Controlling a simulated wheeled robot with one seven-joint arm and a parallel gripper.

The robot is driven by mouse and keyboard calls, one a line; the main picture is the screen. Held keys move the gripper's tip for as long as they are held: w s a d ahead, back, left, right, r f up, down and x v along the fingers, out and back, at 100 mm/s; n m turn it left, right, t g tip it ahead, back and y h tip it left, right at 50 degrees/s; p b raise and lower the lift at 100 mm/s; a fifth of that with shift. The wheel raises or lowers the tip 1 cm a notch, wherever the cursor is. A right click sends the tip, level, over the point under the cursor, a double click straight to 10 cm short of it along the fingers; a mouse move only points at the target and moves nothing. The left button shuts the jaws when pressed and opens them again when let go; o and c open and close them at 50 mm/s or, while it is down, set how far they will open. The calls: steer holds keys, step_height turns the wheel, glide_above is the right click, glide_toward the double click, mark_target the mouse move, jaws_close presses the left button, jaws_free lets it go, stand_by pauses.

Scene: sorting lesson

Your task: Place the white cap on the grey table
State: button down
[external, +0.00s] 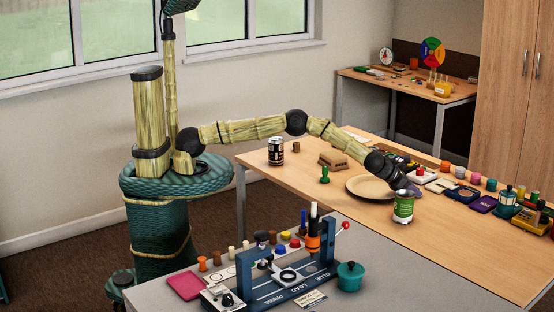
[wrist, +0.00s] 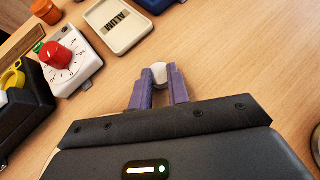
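The white cap (wrist: 160,74) is between the two purple fingertips of my gripper (wrist: 160,82) in the wrist view. Both fingers lie close against its sides, and my gripper looks shut on it. I cannot tell whether the cap still touches the wood below. In the external view my gripper (external: 412,189) is low over the wooden table (external: 455,255), just behind a green can that partly hides it. The cap does not show there. The grey table (external: 410,275) is in the foreground, nearer the camera than the wooden one.
The green can (external: 403,208) stands close to my gripper, and a round plate (external: 370,187) lies to its left. In the wrist view a tray marked ALUM (wrist: 118,25) and a red-knobbed dial box (wrist: 68,60) are near. The grey table holds a blue press stand (external: 290,285) and a teal pot (external: 350,276).

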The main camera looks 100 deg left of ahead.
steer(key=shift+r, duration=0.1)
stand_by(0.3)
step_height(320, 180, up, 10)
steer(key=p, duration=0.2)
stand_by(0.7)
